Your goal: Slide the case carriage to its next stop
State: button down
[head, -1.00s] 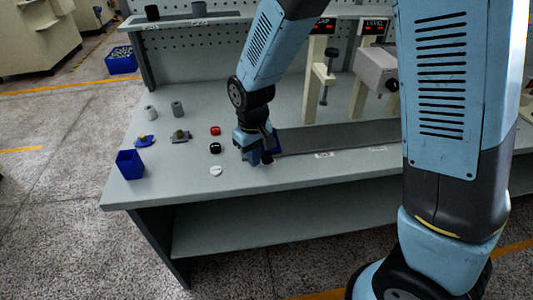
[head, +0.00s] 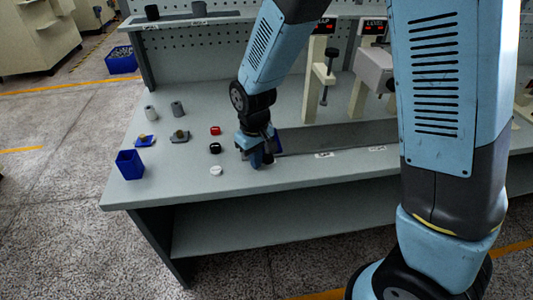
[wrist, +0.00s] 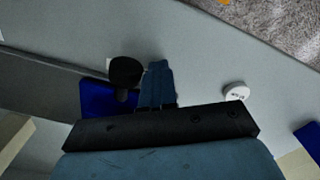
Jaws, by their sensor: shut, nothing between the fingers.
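The case carriage (head: 278,144) is a blue block at the left end of a dark rail, mostly behind my gripper in the head view. In the wrist view the blue carriage (wrist: 94,98) shows with a black round knob (wrist: 125,71) at its edge. My gripper (head: 258,164) is low over the bench at the rail's left end. In the wrist view its fingers (wrist: 158,82) are shut together, empty, just right of the knob. I cannot tell whether they touch it.
The dark rail (head: 340,137) runs right along the bench, with small labels in front. Red, black and white buttons (head: 216,170) lie left of my gripper. A blue bin (head: 130,164) stands at the bench's left edge. A clamp post (head: 318,80) rises behind the rail.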

jog(key=shift+s+a+r, duration=0.1)
jog(key=shift+a+r, duration=0.1)
jog(key=shift+r, duration=0.9)
jog(key=shift+w+a+r, duration=0.1)
jog(key=shift+a+r, duration=0.05)
jog(key=shift+r, duration=0.9)
jog(key=shift+s+a+r, duration=0.1)
jog(key=shift+a+r, duration=0.1)
jog(key=shift+r, duration=0.9)
jog(key=d+r+m+t+y, duration=0.1)
jog(key=d+r+m+t, duration=0.25)
jog(key=d+r, duration=1.25)
jog(key=s+d+r+m+t, duration=0.1)
jog(key=s+d+r+m, duration=0.1)
jog(key=s+d, duration=0.3)
jog(key=s+d+r+m+t+h, duration=0.1)
jog(key=s+d+r+m, duration=0.2)
jog(key=d, duration=0.7)
jog(key=s, duration=0.2)
jog(key=shift+s+d+r, duration=0.3)
jog(key=shift+s+d, duration=0.05)
jog(key=shift+s, duration=0.05)
